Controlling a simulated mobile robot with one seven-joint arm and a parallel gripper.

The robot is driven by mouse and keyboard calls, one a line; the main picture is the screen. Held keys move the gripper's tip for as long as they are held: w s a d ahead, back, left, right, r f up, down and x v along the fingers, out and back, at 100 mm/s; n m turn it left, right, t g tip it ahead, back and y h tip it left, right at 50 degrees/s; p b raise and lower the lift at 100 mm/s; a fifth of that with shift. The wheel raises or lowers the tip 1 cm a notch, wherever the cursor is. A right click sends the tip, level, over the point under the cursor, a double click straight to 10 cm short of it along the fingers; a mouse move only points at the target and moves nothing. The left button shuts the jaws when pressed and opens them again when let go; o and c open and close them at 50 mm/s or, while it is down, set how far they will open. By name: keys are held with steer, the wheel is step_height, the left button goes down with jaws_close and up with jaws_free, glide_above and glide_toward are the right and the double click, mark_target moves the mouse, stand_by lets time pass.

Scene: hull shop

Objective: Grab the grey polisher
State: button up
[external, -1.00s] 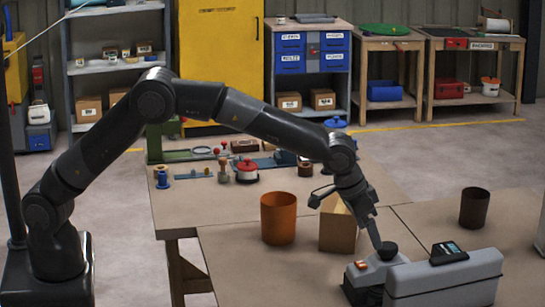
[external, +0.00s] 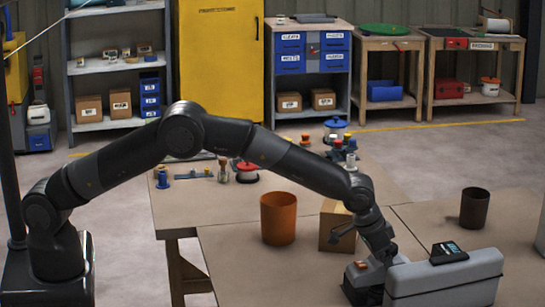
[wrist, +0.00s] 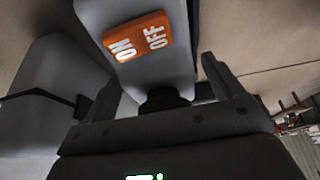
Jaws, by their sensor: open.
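The grey polisher (external: 361,280) rests on the workbench at the lower right in the external view, partly hidden by a grey case. Its orange ON/OFF switch shows on top. In the wrist view the grey polisher body (wrist: 115,14) with the switch fills the top middle. A black knob (wrist: 165,99) on it sits near the palm. My gripper (external: 384,256) is down at the polisher, with its jaws open. In the wrist view one finger of my gripper (wrist: 160,74) stands on each side of the knob end. I cannot tell whether they touch it.
The grey case (external: 445,278) with a black device (external: 448,252) on top stands close beside the polisher. An orange cup (external: 278,218), a cardboard box (external: 335,235) and a dark cup (external: 474,207) stand behind. Small spools and jars crowd the far bench.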

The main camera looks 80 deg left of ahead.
steer(key=shift+w+f, duration=0.1)
steer(key=shift+f, duration=0.05)
steer(key=shift+c, duration=0.5)
steer(key=c, duration=1.5)
steer(key=shift+c, duration=0.5)
